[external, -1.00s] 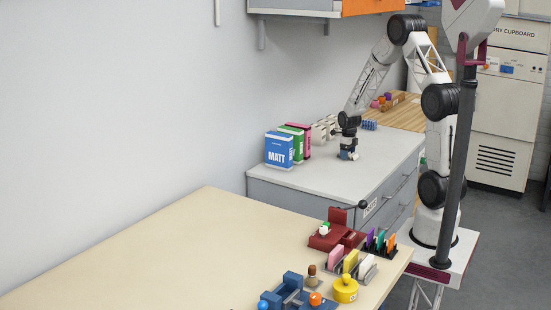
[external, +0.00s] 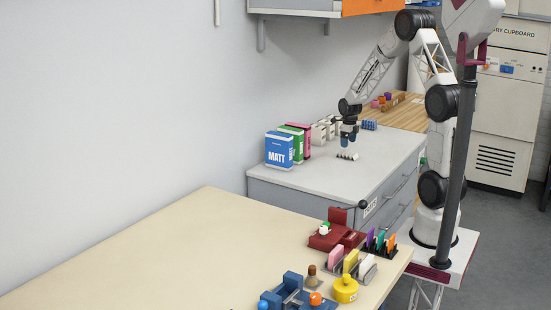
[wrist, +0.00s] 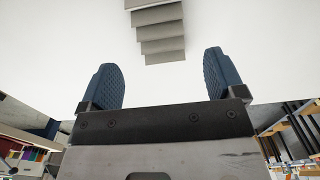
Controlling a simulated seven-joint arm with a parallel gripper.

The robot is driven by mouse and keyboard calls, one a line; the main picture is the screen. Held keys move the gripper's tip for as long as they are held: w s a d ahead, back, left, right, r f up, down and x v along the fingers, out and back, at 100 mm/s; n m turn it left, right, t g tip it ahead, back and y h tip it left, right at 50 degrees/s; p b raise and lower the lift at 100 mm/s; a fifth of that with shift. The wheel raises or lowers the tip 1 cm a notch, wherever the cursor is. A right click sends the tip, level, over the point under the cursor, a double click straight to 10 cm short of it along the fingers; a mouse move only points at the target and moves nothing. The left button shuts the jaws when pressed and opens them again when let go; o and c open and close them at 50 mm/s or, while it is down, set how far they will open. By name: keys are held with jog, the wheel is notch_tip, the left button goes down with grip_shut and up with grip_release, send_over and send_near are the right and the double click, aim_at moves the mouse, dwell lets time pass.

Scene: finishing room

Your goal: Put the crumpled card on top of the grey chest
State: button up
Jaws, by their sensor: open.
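A small white pleated piece, which looks like the crumpled card (external: 347,156), lies on the top of the grey chest (external: 310,177), near its middle. It also shows at the top of the wrist view, where the crumpled card (wrist: 160,35) has stepped grey folds. My gripper (external: 348,144) is just above the card in the external view, pointing down and apart from it. In the wrist view my gripper (wrist: 161,65) is open, its two blue fingers spread with nothing between them; the card lies beyond the fingertips.
Blue, green and pink boxes (external: 279,150) stand at the chest's left back, with pale blocks (external: 321,131) beside them. A blue ribbed item (external: 369,125) sits behind my gripper. The chest's front right is clear. A cream table (external: 170,245) with several objects is in front.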

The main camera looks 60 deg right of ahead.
aim_at(348, 153)
jog(key=shift+r, duration=2.9)
jog(key=s+a+r+n+t, duration=0.1)
jog(key=s+a+r+n, duration=0.4)
jog(key=a+r+n, duration=0.4)
jog(key=s+a+r+n, duration=0.45)
jog(key=a+n, duration=0.35)
jog(key=a, duration=0.3)
jog(key=s+a+r+n, duration=0.2)
jog(key=s+a+n, duration=0.5)
jog(key=s+n, duration=0.2)
jog(key=s+a+r+n+t, duration=0.1)
jog(key=s+a+r+n, duration=0.2)
jog(key=s+a+n, duration=0.4)
jog(key=shift+s+a+n+t, duration=0.3)
jog(key=shift+s+n, duration=1.1)
jog(key=shift+s, duration=0.1)
